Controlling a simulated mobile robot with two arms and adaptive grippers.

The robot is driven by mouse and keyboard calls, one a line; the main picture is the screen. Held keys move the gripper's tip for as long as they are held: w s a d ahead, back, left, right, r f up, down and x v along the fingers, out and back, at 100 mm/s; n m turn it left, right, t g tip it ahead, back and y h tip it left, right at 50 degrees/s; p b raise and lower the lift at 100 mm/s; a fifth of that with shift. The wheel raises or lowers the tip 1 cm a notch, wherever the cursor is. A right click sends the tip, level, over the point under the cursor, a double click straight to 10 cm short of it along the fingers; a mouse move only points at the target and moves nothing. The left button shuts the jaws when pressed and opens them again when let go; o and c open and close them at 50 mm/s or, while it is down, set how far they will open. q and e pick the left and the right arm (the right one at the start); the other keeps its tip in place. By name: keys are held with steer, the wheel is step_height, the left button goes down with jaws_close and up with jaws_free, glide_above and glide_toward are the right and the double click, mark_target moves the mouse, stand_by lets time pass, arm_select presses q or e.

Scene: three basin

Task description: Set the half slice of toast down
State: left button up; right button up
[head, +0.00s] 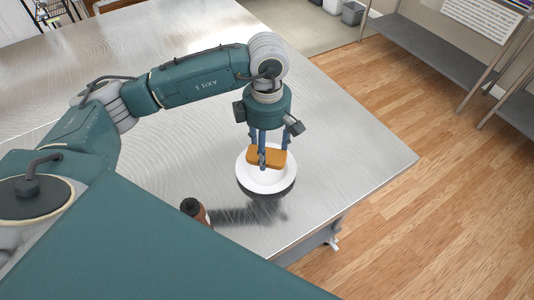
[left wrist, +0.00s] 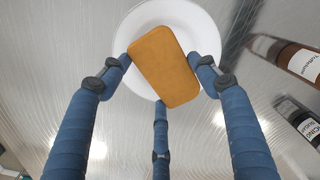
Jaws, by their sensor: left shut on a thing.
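The half slice of toast (head: 268,157) is an orange-brown block with rounded corners. My left gripper (head: 266,152) is shut on it, pointing straight down. In the left wrist view the toast (left wrist: 165,66) sits between the blue fingers of the gripper (left wrist: 164,85). A white round plate (head: 266,186) lies below the toast on the metal table, and the plate (left wrist: 206,38) shows behind the toast in the left wrist view. I cannot tell whether the toast touches the plate. My right gripper is not in view.
A brown bottle with a dark cap (head: 195,210) stands on the metal table (head: 345,150), left of and nearer than the plate. In the left wrist view a brown labelled bottle (left wrist: 288,57) is at the right. The table's right edge is not far from the plate.

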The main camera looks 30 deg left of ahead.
mark_target(267, 151)
arm_select(q)
step_height(267, 151, down, 4)
steer(key=shift+p, duration=0.5)
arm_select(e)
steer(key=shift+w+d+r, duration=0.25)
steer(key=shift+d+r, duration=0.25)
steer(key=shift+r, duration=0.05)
arm_select(q)
steer(key=shift+f+b, duration=0.2)
steer(key=shift+b, duration=0.1)
steer(key=o, duration=0.8)
steer(key=shift+o, duration=0.2)
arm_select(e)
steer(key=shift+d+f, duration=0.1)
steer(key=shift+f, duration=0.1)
